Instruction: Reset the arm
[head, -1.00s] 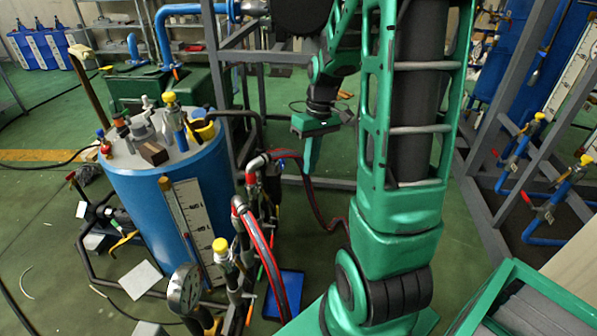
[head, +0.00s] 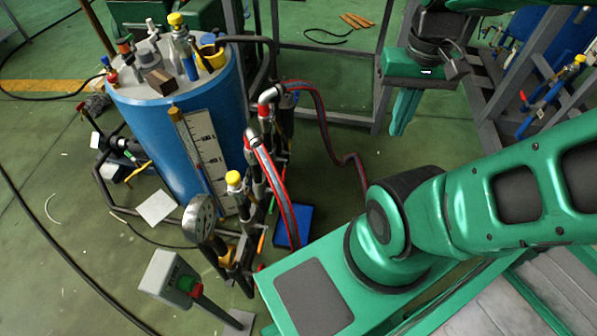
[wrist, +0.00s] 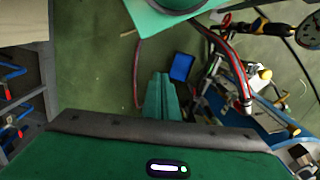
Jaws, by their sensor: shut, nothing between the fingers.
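My gripper (head: 404,112) hangs at the upper right of the head view, its green fingers pointing down and pressed together with nothing between them. In the wrist view the shut fingers (wrist: 162,98) show in the middle, above the green floor. The gripper is apart from everything around it, to the right of the blue tank (head: 172,130) and the red-striped hoses (head: 330,135). My green arm reaches across the right side of the head view, its lower joint at bottom centre.
The tank has valves and loose items on top and a white level scale (head: 203,160) in front. A pressure gauge (head: 199,218) and a control post with a green button (head: 187,285) stand at the front. A grey frame (head: 320,75) is behind. Open floor lies left.

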